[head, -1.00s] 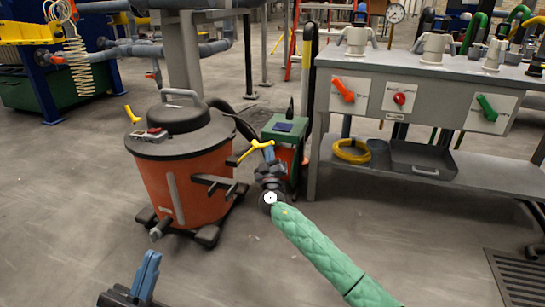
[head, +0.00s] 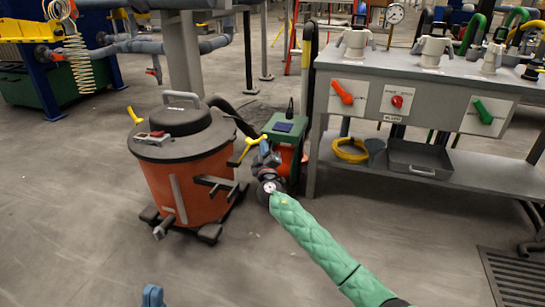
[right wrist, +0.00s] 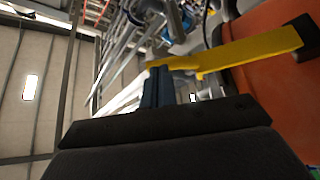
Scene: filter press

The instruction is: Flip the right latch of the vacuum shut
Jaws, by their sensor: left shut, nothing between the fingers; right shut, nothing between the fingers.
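The vacuum is an orange drum (head: 188,190) with a dark grey lid (head: 178,145), left of centre in the head view. Its right latch (head: 250,149) is a yellow lever on the drum's right side, sticking up and outward from the rim. My right gripper (head: 268,156) is shut and empty, with its blue fingers at the lever's outer end. In the right wrist view the latch (right wrist: 255,49) crosses just beyond the blue fingertips (right wrist: 158,80); whether they touch I cannot tell. My left gripper (head: 152,296) is shut, only its tip showing at the bottom edge.
The left latch (head: 134,115), also yellow, sticks up at the drum's far left. A green and red box (head: 285,135) stands close behind my right gripper. A grey bench (head: 420,90) with switches is to the right. The floor in front is clear.

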